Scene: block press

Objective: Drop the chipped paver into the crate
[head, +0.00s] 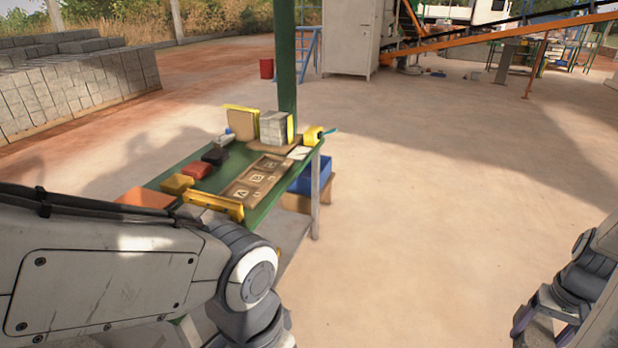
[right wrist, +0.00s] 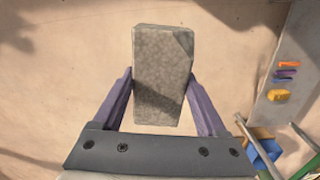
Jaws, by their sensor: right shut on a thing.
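In the right wrist view a grey rectangular paver (right wrist: 162,85) sits between the purple fingers of my right gripper (right wrist: 162,98). The gripper is shut on it, and its upper right corner looks chipped off. In the head view my right gripper (head: 543,326) is at the lower right, over the ground and well to the right of the table; the paver cannot be made out there. A blue crate (head: 318,174) stands low beside the table's right end, partly hidden by a table leg. My left arm crosses the lower left, but its gripper is out of frame.
The green table (head: 230,166) carries a brown lettered board (head: 257,178), a grey block stack (head: 272,128), a yellow tape roll (head: 313,134) and several small coloured blocks. A green post (head: 285,55) rises behind. The ground between table and right gripper is clear.

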